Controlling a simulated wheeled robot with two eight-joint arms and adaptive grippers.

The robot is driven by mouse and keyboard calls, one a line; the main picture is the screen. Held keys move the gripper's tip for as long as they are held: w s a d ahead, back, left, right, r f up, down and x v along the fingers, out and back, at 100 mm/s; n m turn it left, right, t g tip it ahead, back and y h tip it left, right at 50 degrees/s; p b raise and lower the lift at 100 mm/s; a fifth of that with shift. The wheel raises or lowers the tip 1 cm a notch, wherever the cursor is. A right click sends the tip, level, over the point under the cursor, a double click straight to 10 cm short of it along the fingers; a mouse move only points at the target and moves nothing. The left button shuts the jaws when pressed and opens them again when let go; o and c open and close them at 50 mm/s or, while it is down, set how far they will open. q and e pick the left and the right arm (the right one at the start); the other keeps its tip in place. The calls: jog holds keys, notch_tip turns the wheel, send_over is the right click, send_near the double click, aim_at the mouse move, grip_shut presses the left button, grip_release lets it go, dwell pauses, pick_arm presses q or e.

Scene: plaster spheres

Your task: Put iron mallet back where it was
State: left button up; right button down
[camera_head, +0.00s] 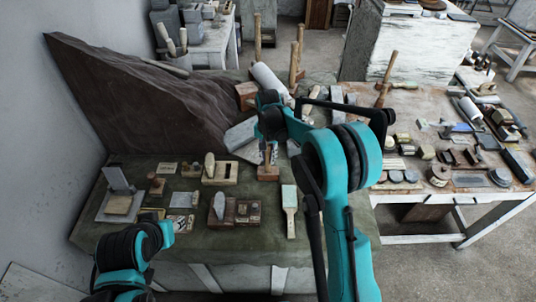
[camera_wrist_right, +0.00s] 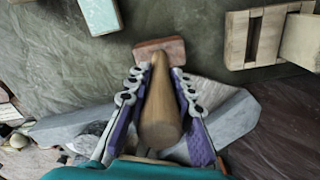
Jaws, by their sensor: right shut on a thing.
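My right gripper (camera_head: 268,147) is shut on the upright wooden handle of a mallet (camera_head: 267,173). The mallet's reddish-brown block head points down at the green-covered table; I cannot tell whether it touches the cloth or whether it is iron. In the right wrist view, the fingers (camera_wrist_right: 158,78) close on both sides of the pale handle, with the mallet head (camera_wrist_right: 150,46) beyond the fingertips. My left arm shows at the lower left of the head view, but its gripper is out of sight.
The green-covered table (camera_head: 250,255) holds a wooden frame block (camera_head: 228,176) left of the mallet and a pale-green flat brush-like tool (camera_head: 289,208) at front right. Grey stone blocks (camera_head: 240,135) lie just behind. Other handled mallets (camera_head: 384,80) stand farther back. A tool-laden table (camera_head: 440,200) adjoins right.

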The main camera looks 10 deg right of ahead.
jog(key=shift+f, duration=0.1)
jog(key=c, duration=1.3)
grip_release()
jog(key=shift+r, duration=0.4)
notch_tip(320, 180, up, 11)
jog(key=shift+r+p, duration=0.2)
jog(key=shift+p, duration=0.65)
jog(key=s+d+r+n+t, duration=0.2)
jog(key=s+r, duration=0.1)
jog(key=s, duration=0.7)
jog(key=s+d+r+n+t, duration=0.2)
jog(key=s+r+n+t, duration=0.15)
jog(key=s, duration=0.65)
jog(key=shift+n+t, duration=0.75)
jog(key=shift+t, duration=0.1)
jog(key=s+f, duration=0.1)
jog(key=s, duration=0.1)
jog(key=s+f, duration=0.1)
jog(key=s, duration=0.2)
jog(key=s+d+f, duration=0.1)
jog(key=s+f, duration=0.1)
jog(key=shift+s+f, duration=0.1)
jog(key=shift+s, duration=0.1)
